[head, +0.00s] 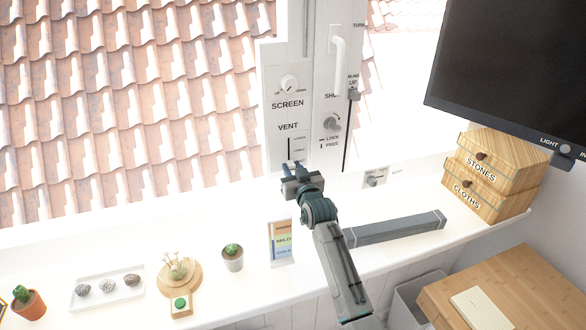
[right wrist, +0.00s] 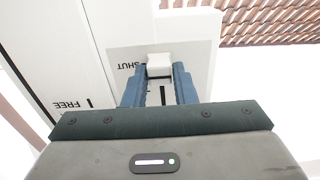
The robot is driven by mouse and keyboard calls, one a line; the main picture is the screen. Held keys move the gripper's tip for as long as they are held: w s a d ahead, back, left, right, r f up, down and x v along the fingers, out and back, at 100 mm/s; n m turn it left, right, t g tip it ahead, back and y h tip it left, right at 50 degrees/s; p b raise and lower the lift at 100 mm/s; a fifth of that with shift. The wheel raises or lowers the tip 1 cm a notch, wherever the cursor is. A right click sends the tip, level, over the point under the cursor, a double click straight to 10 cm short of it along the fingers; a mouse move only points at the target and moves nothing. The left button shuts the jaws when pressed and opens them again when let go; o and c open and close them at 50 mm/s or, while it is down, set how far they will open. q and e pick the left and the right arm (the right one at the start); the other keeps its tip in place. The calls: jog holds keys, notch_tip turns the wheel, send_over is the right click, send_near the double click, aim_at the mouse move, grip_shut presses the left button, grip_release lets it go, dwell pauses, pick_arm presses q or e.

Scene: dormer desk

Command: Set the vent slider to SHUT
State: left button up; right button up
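The vent panel (head: 276,146), labelled VENT, is on the window post, with a dark upright slot and a label at each end. The white knob of the vent slider (right wrist: 158,65) is beside the SHUT label (right wrist: 130,67) in the right wrist view, which shows the panel upside down. My right gripper (head: 292,166) is at the lower end of the slot and hides the knob in the head view. In the wrist view its blue fingers (right wrist: 159,76) lie on both sides of the knob and appear closed on it. My left gripper is out of view.
Above is the SCREEN dial (head: 289,83); to the right are the LOCK/FREE knob (head: 332,123), a white handle (head: 340,62) and the blind slider (head: 353,95). A grey bar (head: 396,229), a small cactus pot (head: 233,258) and a card stand (head: 282,242) are on the sill below.

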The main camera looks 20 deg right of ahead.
jog(key=o, duration=0.4)
jog(key=shift+f, duration=0.2)
jog(key=shift+s, duration=0.1)
jog(key=s+b, duration=0.1)
jog(key=s, duration=0.4)
jog(key=s+b, duration=0.2)
jog(key=s, duration=0.3)
jog(key=shift+s+d, duration=0.2)
jog(key=shift+s, duration=0.1)
